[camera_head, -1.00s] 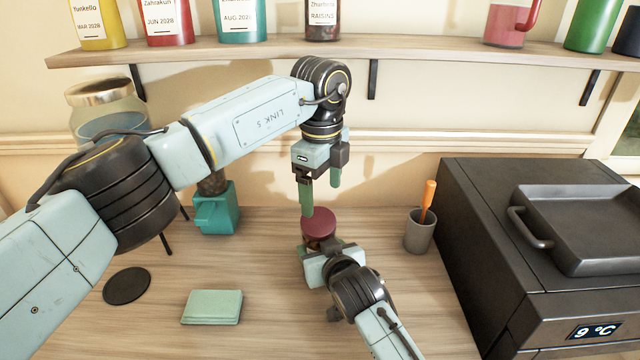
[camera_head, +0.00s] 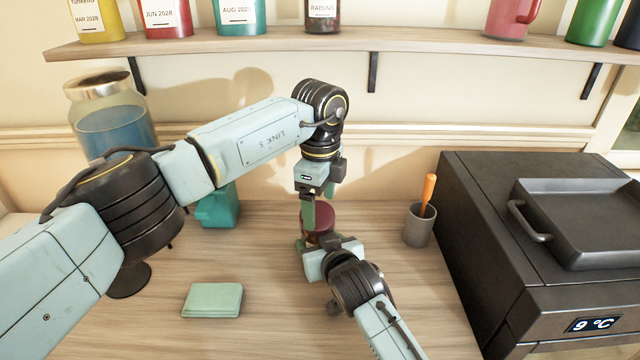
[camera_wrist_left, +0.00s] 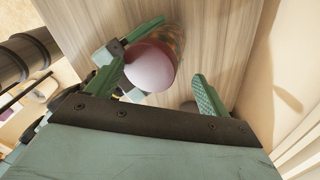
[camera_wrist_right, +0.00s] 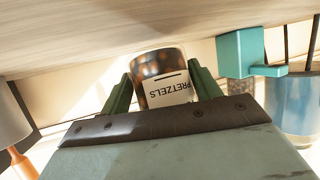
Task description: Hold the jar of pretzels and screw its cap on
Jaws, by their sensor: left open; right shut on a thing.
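The pretzel jar (camera_wrist_right: 163,78) shows its label in the right wrist view, upside down in that picture. My right gripper (camera_wrist_right: 162,92) is shut on it, one finger on each side. The dark red cap (camera_head: 319,217) is at the jar's top; it looks pink in the left wrist view (camera_wrist_left: 151,67). I cannot tell how tightly it sits. My left gripper (camera_head: 321,206) points down from above, open. Its fingers are at either side of the cap, which looks nearer one finger in the left wrist view (camera_wrist_left: 160,84). The head view hides most of the jar.
A green block (camera_head: 213,301) lies at front left.

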